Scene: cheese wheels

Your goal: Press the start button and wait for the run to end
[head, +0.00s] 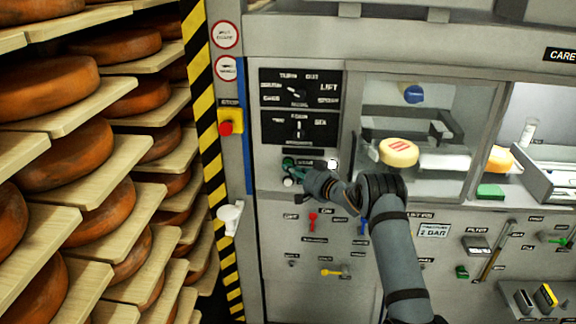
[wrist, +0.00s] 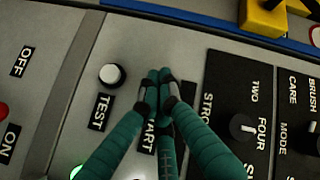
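My gripper (wrist: 158,80) is shut, with its teal fingers brought together at the tips and nothing seen between them. In the wrist view the tips are over the panel beside the START label (wrist: 148,138), which they partly cover. The start button itself is hidden behind the fingers. I cannot tell whether the tips touch or press it. A white round button (wrist: 112,75) by the TEST label is just left of the tips. In the head view my gripper (head: 291,164) is at the panel below the black dial plates (head: 299,120).
A red stop button on a yellow box (head: 230,126) is left of the panel. A green light (wrist: 76,173) shows low in the wrist view. A cheese wheel (head: 398,152) sits behind the window to the right. Shelves of cheese wheels (head: 47,85) fill the left side.

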